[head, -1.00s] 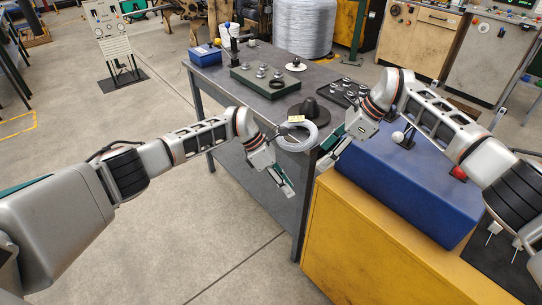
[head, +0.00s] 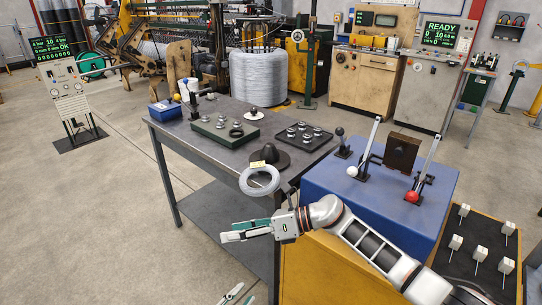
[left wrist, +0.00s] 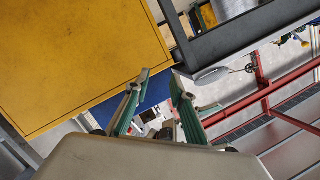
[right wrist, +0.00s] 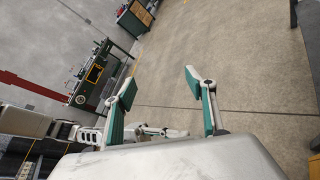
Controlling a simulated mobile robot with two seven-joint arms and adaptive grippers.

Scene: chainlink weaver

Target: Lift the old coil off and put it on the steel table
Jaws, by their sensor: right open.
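The old coil (head: 259,181) is a pale grey wire ring with a yellow tag on its upper rim. In the head view it shows at the near corner of the steel table (head: 185,135), in front of a dark cone-shaped piece (head: 270,157). What supports it cannot be made out. My right gripper (head: 222,235) is below and left of the coil, apart from it, open and empty; its spread fingers show in the right wrist view (right wrist: 160,84). My left gripper (head: 238,294) is low at the bottom edge; its fingers stand apart and empty in the left wrist view (left wrist: 160,82).
On the table are a green block with metal parts (head: 225,127), a black tray with several parts (head: 304,137) and a blue box (head: 165,111). A blue-topped yellow cabinet (head: 320,180) with levers stands right of it.

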